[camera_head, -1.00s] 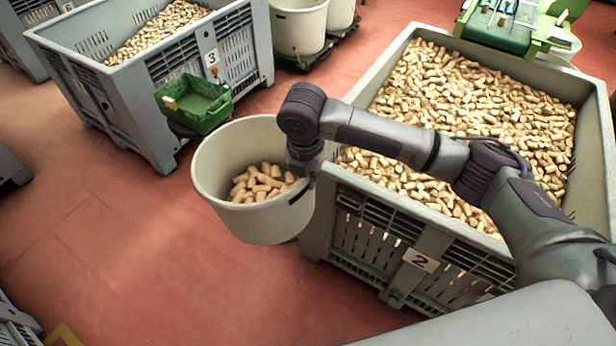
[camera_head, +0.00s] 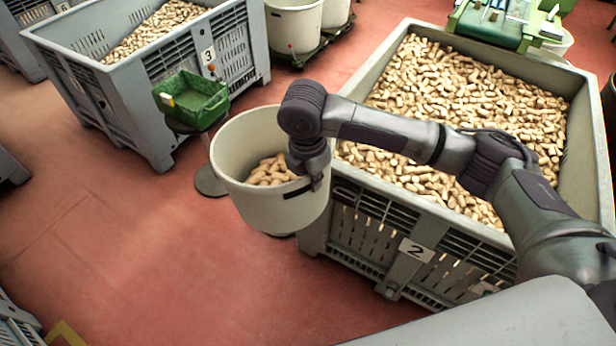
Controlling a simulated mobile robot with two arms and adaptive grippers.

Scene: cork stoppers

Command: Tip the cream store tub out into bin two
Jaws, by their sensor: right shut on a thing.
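The cream tub (camera_head: 262,206) has cork stoppers (camera_head: 271,172) in its lower part. My right gripper (camera_head: 314,184) is shut on the tub's right-hand rim and wall and holds it above the floor. The tub is nearly upright with a slight tilt. It hangs beside the left wall of bin two (camera_head: 414,251), a grey crate marked 2, and partly hides that corner. Bin two is filled with many corks (camera_head: 465,105). My right arm reaches across the bin's front part. My left gripper does not show.
Bin three (camera_head: 150,95), a grey crate with corks, stands at the upper left. A green tray (camera_head: 192,100) on a round-based stand is just behind the tub. More cream tubs (camera_head: 297,30) stand at the back. Red floor (camera_head: 130,240) is clear at the left.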

